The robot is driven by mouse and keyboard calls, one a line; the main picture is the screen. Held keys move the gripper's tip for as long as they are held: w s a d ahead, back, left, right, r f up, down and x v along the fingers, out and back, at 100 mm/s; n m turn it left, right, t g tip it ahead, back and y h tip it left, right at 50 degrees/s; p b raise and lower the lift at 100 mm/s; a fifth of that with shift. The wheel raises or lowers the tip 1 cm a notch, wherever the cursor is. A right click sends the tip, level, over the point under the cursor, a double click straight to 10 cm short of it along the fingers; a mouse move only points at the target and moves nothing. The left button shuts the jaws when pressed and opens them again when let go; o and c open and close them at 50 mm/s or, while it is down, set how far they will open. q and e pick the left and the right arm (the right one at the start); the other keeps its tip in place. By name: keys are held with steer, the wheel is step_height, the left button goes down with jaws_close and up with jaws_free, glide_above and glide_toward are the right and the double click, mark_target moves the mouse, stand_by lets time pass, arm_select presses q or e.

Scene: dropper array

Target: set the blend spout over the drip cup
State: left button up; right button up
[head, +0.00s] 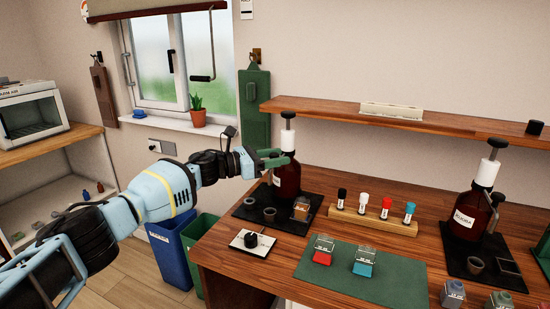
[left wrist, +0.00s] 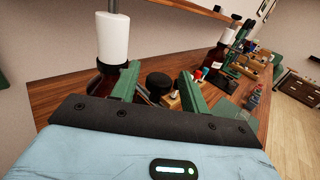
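A dark brown bottle (head: 287,182) with a white collar and black pump top stands on the left black mat (head: 246,212). Its label and spout are hidden or unclear behind my gripper. Two small dark cups, (head: 251,202) and (head: 269,214), stand on that mat; I cannot tell which is the drip cup. My left gripper (head: 272,158) is at the bottle's neck, left of the white collar. In the left wrist view its green fingers (left wrist: 158,88) are apart. The white collar (left wrist: 112,38) is beside the left finger, and a black round part shows between the fingers. My right gripper is not visible.
A second labelled pump bottle (head: 470,212) stands on the right black mat (head: 462,240). A wooden rack (head: 372,220) of small vials and a green mat (head: 345,280) lie between. A white plate (head: 240,246) with a black knob is at front left. A shelf (head: 400,118) hangs above.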

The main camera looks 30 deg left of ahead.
arm_select(q)
steer(key=shift+a, duration=0.1)
steer(key=v, duration=0.7)
steer(key=shift+s+a, duration=0.2)
steer(key=shift+s, duration=0.1)
stand_by(0.4)
